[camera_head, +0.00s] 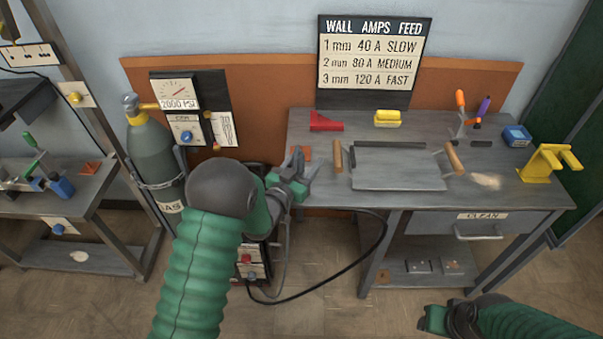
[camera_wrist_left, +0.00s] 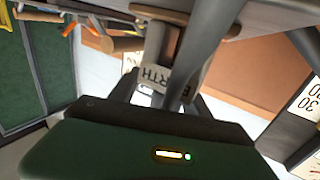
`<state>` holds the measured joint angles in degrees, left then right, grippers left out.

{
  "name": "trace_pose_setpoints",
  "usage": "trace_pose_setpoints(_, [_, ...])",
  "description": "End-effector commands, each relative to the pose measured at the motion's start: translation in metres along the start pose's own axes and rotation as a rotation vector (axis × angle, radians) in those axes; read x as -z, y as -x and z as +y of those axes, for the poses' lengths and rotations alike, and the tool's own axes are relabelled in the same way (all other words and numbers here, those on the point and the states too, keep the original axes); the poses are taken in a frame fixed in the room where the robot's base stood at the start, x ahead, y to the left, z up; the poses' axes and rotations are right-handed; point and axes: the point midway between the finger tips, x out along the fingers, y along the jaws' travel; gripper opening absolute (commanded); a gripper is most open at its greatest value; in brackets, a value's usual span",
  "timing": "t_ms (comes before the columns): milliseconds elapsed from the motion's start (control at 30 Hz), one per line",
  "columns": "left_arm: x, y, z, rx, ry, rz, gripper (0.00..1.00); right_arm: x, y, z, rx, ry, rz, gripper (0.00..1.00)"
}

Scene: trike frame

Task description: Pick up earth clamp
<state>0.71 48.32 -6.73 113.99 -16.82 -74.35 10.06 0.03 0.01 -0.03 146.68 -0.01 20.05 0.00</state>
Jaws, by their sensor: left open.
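The earth clamp shows in the left wrist view as a grey piece with a pale, partly hidden label (camera_wrist_left: 158,77) ending in "RTH". It is at the bench edge, in line with the fingers of my left gripper (camera_wrist_left: 160,95). In the head view my left gripper (camera_head: 297,172) is open at the bench's left edge, and the clamp cannot be told apart from its grey fingers there. Contact with the clamp cannot be told. My right gripper (camera_head: 432,320) is low at the bottom right, away from the bench, and its jaw opening is unclear.
The workbench (camera_head: 430,205) carries a grey plate (camera_head: 398,178) with wooden-handled tools, a red square (camera_head: 325,122), a yellow block (camera_head: 387,118), a blue box (camera_head: 517,135) and a yellow stand (camera_head: 545,163). A gas cylinder (camera_head: 155,150) stands left. A black cable (camera_head: 345,282) loops below the bench.

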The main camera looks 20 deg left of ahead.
Motion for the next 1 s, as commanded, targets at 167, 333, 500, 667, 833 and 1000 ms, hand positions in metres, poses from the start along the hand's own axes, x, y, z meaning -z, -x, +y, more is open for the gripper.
trace_pose_setpoints(167, [0.000,0.000,-0.001,0.001,-0.001,-0.001,0.40,0.000,0.000,0.000,0.000,0.001,0.000,0.45])
trace_pose_setpoints(333, [0.000,0.000,0.001,0.001,-0.002,-0.001,0.18,0.000,0.000,0.000,0.000,0.001,0.000,0.45])
trace_pose_setpoints(500, [0.000,0.000,0.001,0.001,-0.003,-0.001,0.00,0.000,0.000,0.000,0.000,0.001,0.000,0.45])
trace_pose_setpoints(667, [0.002,0.000,0.001,0.001,-0.002,0.002,0.00,0.000,0.000,0.000,0.000,0.001,0.000,0.45])
trace_pose_setpoints(833, [0.004,0.000,0.001,0.001,-0.002,0.003,0.00,0.000,0.001,0.000,0.000,0.001,0.000,0.45])
trace_pose_setpoints(1000, [0.021,0.000,0.001,0.001,-0.003,0.003,0.00,0.002,0.006,0.000,0.000,0.001,0.000,0.45])
